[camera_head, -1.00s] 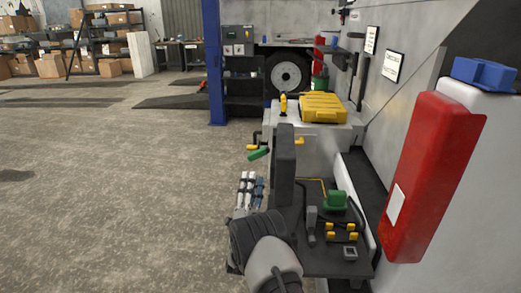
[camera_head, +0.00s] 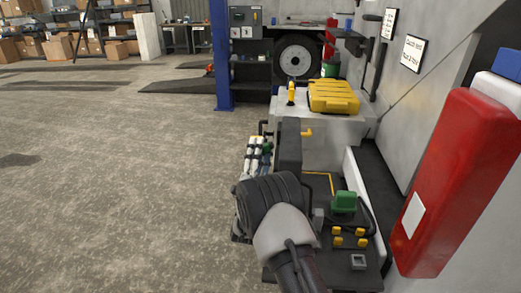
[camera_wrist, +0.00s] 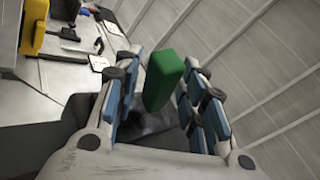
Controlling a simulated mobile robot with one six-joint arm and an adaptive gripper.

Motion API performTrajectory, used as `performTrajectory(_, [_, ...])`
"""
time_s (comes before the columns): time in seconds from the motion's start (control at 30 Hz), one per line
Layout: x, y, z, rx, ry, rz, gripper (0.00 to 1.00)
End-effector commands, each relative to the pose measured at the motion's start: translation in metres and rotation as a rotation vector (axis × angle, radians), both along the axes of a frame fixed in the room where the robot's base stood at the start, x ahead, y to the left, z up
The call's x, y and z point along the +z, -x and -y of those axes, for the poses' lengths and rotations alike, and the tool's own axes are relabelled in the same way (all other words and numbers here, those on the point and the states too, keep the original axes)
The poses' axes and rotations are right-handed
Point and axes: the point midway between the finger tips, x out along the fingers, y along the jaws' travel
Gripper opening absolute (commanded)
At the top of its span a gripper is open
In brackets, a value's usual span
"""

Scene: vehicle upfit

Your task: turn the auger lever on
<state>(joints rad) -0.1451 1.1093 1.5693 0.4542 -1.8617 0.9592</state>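A green lever handle (camera_wrist: 164,78) stands between the two fingers of my gripper (camera_wrist: 163,105) in the wrist view. My fingers are spread apart on either side of it. The handle looks nearer the right finger, and I cannot tell whether it touches. I take this handle as the auger lever. Its pivot is hidden.
A black control panel with a green knob (camera_head: 344,202) and several yellow switches is right of my arm. A yellow case (camera_head: 333,96) lies on the grey box (camera_head: 332,135). A red panel (camera_head: 457,185) rises at the right. The floor at left is clear.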

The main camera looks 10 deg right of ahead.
Motion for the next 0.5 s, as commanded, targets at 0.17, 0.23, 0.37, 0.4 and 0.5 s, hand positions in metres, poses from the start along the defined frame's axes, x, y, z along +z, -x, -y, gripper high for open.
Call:
performTrajectory(0.17, [-0.0002,0.0000,0.0001,0.000,0.000,0.000,0.24])
performTrajectory(0.23, [-0.0003,-0.0001,0.0001,0.000,0.000,0.000,0.19])
performTrajectory(0.37, [-0.0002,0.0000,0.0001,0.000,0.000,0.000,0.10])
performTrajectory(0.4, [-0.0001,-0.0001,0.0001,0.000,0.000,0.000,0.08])
performTrajectory(0.5, [-0.0001,-0.0001,0.0001,0.000,0.000,0.000,0.01])
